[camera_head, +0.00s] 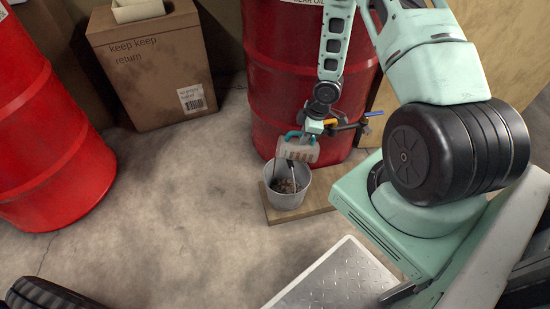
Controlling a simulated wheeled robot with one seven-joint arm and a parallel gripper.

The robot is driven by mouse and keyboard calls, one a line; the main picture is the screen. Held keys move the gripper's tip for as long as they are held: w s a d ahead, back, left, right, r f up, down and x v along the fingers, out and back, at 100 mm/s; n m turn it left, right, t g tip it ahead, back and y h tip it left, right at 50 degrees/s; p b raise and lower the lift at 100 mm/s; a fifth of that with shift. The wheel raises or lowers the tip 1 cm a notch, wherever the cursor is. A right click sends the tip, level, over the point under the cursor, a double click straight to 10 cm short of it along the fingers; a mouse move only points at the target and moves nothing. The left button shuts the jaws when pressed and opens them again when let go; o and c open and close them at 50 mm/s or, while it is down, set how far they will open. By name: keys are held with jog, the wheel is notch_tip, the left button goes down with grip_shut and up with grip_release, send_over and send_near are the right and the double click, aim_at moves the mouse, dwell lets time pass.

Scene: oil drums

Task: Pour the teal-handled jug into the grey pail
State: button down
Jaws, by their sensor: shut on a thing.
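The jug (299,152) is pale grey with a teal handle (289,136). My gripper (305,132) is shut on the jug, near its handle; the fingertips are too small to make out. The jug is held tilted above the grey pail (287,201), its lower left side over the pail's opening. A thin dark streak (291,173) runs between the jug and the inside of the pail; I cannot tell whether it is liquid. The pail stands upright, with dark brownish contents showing inside.
The pail stands on a low wooden board (318,197). A red drum (270,90) stands close behind the jug. Another red drum (45,150) is at left, a cardboard box (150,70) behind. A black tyre (50,294) lies front left. Floor left of the pail is clear.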

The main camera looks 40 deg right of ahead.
jog(key=shift+w+a+r, duration=0.1)
jog(key=shift+w+a, duration=0.1)
jog(key=shift+w+a+r, duration=0.1)
jog(key=shift+w+a, duration=0.05)
jog(key=shift+a, duration=0.05)
jog(key=shift+w+a+r+h, duration=0.1)
jog(key=shift+h, duration=0.2)
jog(key=shift+w+a+r+g+h+p, duration=0.3)
jog(key=shift+a+g+h+p, duration=0.15)
jog(key=shift+p, duration=0.25)
